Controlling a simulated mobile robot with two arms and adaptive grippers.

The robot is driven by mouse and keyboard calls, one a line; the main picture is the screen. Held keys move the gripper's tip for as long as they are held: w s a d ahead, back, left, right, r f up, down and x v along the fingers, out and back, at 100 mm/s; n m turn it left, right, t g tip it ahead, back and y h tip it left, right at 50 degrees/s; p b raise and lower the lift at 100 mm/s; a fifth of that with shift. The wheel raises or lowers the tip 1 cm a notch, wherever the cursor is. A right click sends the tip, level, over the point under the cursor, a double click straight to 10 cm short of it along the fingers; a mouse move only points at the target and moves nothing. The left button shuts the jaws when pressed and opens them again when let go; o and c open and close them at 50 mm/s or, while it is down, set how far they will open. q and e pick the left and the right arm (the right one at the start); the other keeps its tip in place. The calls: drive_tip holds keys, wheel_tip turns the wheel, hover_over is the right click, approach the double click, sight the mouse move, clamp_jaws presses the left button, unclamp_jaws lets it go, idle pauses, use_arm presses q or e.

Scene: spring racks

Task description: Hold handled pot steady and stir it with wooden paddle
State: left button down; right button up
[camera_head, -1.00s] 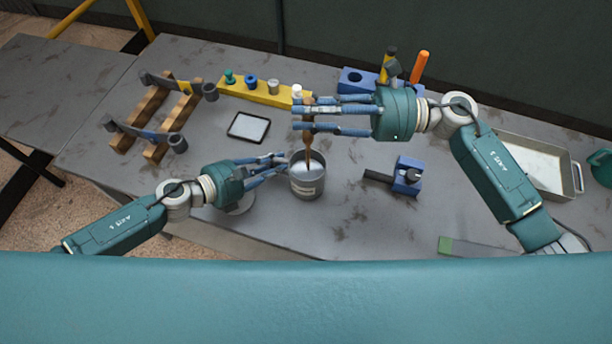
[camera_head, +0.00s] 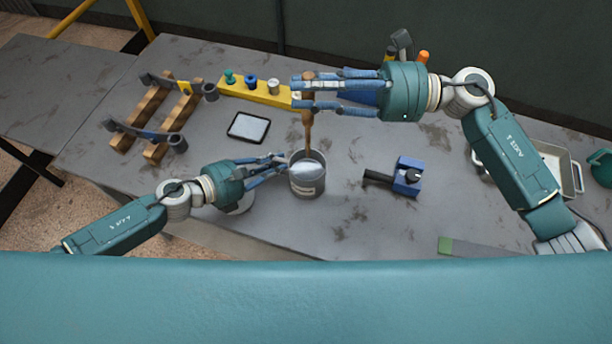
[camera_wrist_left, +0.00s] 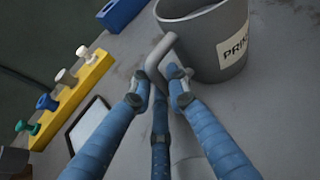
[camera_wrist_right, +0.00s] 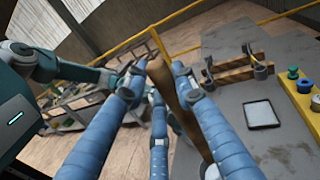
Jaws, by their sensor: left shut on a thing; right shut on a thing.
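The grey handled pot (camera_head: 308,181) stands upright on the table and holds a pale content. Its label shows in the left wrist view (camera_wrist_left: 232,48). My left gripper (camera_head: 283,160) is shut on the pot's handle (camera_wrist_left: 160,55) at the pot's left side. My right gripper (camera_head: 305,92) is shut on the upper part of the wooden paddle (camera_head: 307,122), above and behind the pot. The paddle hangs nearly upright, and it also shows between the fingers in the right wrist view (camera_wrist_right: 183,100).
A yellow block with several pegs (camera_head: 255,92), a dark-framed white plate (camera_head: 249,127) and a wooden rack (camera_head: 160,125) are at the left. A blue clamp-like fixture (camera_head: 407,176) stands right of the pot. A metal tray (camera_head: 565,165) is at the far right.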

idle(0.4)
use_arm(q)
drive_tip(key=c, duration=1.6)
unclamp_jaws()
drive_tip(key=shift+s+a, duration=0.1)
drive_tip(key=v, duration=1)
drive_tip(key=shift+s, duration=0.1)
drive_tip(key=shift+v, duration=0.8)
drive_tip(key=shift+a, duration=0.15)
drive_tip(key=shift+r, duration=0.1)
